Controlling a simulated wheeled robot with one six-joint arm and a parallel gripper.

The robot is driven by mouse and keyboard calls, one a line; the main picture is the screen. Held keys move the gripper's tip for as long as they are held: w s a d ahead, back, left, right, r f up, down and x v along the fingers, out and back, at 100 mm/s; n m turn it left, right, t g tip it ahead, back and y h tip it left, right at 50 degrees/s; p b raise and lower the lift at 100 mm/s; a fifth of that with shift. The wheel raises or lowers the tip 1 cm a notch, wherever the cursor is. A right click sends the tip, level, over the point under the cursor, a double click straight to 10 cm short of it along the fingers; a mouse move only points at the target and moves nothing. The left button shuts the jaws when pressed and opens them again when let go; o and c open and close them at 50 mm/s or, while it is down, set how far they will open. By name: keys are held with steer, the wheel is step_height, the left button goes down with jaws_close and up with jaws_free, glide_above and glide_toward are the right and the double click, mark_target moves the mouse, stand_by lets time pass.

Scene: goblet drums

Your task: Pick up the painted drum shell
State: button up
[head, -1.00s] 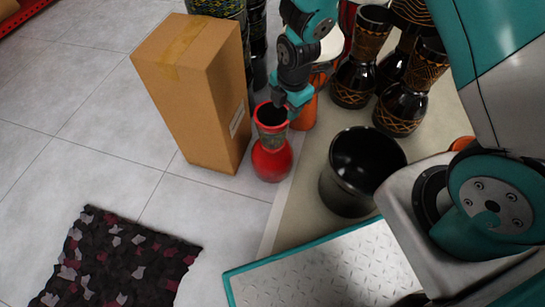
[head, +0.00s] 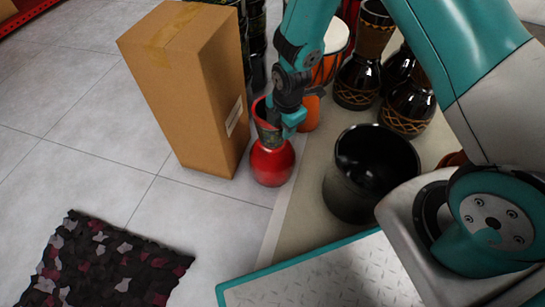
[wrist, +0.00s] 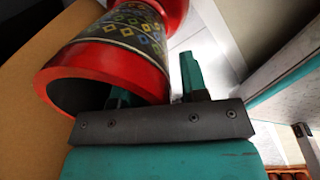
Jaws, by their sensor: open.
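The painted drum shell (head: 271,163) is red with a band of coloured diamonds, which shows in the wrist view (wrist: 135,32). It stands upright on the floor by the cardboard box. My gripper (head: 273,132) is at its upper end and hides part of its neck and rim in the head view. In the wrist view my gripper (wrist: 155,88) is open across the wall at the mouth. One finger reaches into the dark opening, and the other is outside the red rim. Whether either finger touches the wall, I cannot tell.
A tall cardboard box (head: 190,85) stands close on the left. A black pot (head: 366,172) is to the right, with several dark goblet drums (head: 407,108) behind it. An orange drum (head: 310,112) is just behind my gripper.

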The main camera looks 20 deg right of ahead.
steer(key=shift+r, duration=0.1)
jaws_close()
stand_by(1.2)
